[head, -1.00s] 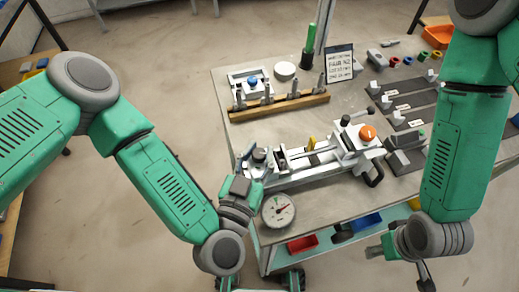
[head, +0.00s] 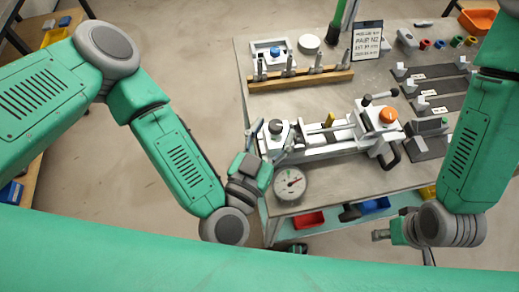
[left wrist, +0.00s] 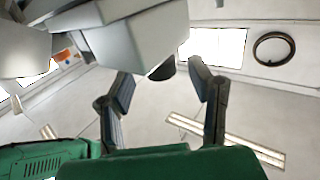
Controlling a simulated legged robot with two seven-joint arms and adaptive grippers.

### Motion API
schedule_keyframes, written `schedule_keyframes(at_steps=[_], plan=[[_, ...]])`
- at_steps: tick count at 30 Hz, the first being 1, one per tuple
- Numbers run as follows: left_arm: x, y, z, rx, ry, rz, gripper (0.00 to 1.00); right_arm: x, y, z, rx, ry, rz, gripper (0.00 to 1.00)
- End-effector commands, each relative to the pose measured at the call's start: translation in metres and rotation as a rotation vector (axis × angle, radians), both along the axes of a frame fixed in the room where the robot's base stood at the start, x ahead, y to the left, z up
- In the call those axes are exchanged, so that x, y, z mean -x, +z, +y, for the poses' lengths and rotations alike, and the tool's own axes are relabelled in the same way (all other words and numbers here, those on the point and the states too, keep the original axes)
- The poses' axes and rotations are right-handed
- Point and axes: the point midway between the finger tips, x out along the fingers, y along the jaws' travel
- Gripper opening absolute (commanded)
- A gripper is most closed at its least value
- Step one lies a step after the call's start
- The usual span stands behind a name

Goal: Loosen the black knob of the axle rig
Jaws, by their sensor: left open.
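The axle rig (head: 325,137) is a long pale metal fixture on the table. A dark knob (head: 275,126), apparently the black knob, stands at its left end. My left gripper (head: 268,142) is open at that end, its fingers pointing toward the knob. In the left wrist view the two fingers (left wrist: 162,88) are spread, with a dark round part showing between and beyond them below a pale block (left wrist: 135,40). Contact cannot be told. An orange knob (head: 388,116) sits at the rig's right end. My right gripper (head: 382,236) is low at the right, beside the table's front; its fingers are unclear.
A round dial gauge (head: 289,183) is close to my left gripper at the table's front edge. A wooden rail with several pins (head: 300,79) lies behind the rig. A black looped handle (head: 390,158) juts from the rig's front right. Red (head: 308,220) and blue bins sit below the tabletop.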

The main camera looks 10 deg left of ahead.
Motion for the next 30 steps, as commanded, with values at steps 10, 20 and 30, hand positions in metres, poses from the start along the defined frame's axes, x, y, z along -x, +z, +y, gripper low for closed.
schedule_keyframes(at_steps=[10, 20, 30], plan=[[0.059, -0.002, 0.020, 0.003, 0.003, 0.008, 0.48, -0.001, 0.000, 0.000, 0.000, 0.000, 0.000, 0.40], [0.090, 0.000, 0.030, 0.002, 0.002, 0.001, 0.48, -0.001, 0.000, 0.000, 0.000, 0.000, 0.000, 0.40], [0.091, 0.000, 0.030, 0.002, 0.001, -0.002, 0.48, -0.003, -0.001, 0.000, 0.000, 0.000, 0.001, 0.40]])
